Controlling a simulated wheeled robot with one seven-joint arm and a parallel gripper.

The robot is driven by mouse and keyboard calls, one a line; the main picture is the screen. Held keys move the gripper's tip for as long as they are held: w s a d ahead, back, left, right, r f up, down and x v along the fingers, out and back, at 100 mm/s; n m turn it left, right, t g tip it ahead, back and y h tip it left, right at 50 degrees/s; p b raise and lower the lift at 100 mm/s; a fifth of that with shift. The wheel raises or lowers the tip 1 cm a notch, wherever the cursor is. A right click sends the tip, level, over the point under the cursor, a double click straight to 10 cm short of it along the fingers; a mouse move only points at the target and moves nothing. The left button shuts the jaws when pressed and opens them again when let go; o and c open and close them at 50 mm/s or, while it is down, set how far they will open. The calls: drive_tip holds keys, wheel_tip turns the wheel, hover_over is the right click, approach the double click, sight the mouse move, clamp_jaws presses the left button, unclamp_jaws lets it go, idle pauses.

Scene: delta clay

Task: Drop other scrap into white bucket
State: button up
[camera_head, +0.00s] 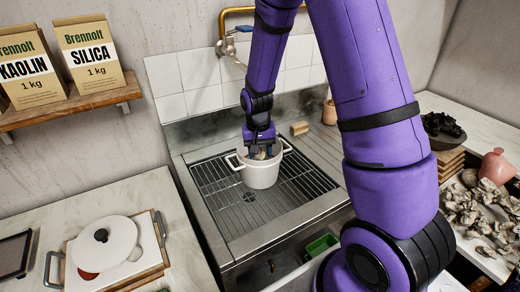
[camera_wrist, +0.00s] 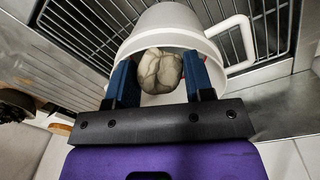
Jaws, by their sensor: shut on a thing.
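The white bucket (camera_head: 262,172) stands on the wire rack of the sink and has side handles. It also shows in the wrist view (camera_wrist: 170,18), with one handle (camera_wrist: 238,45) at the right. My gripper (camera_head: 262,152) is at the bucket's mouth, pointing down. In the wrist view my gripper (camera_wrist: 160,82) is shut on a greyish lump of clay scrap (camera_wrist: 158,70), held between the two blue fingers at the bucket's opening. In the head view the scrap is mostly hidden by the gripper and the rim. I cannot tell how deep it sits.
The wire rack (camera_head: 222,190) around the bucket is mostly clear. A wooden block (camera_head: 299,128) lies behind it on the sink. A round white lid-like disc (camera_head: 103,243) lies on the left counter.

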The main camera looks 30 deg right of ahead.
drive_tip(key=o, duration=1.1)
drive_tip(key=shift+r, duration=0.15)
wheel_tip(320, 180, up, 13)
drive_tip(key=s+a+r+n+t, duration=0.2)
drive_tip(key=s+r+t, duration=0.1)
drive_tip(key=s+r, duration=0.9)
drive_tip(key=s+r+n+t, duration=0.1)
drive_tip(key=s+r, duration=0.1)
drive_tip(key=s, duration=0.2)
drive_tip(key=s+a+r+n, duration=0.1)
drive_tip(key=s+r, duration=0.1)
drive_tip(key=s, duration=0.3)
drive_tip(key=s+a+r+n+t, duration=0.1)
drive_tip(key=s, duration=0.4)
drive_tip(key=shift+r+t+y, duration=0.3)
drive_tip(key=shift+r, duration=0.1)
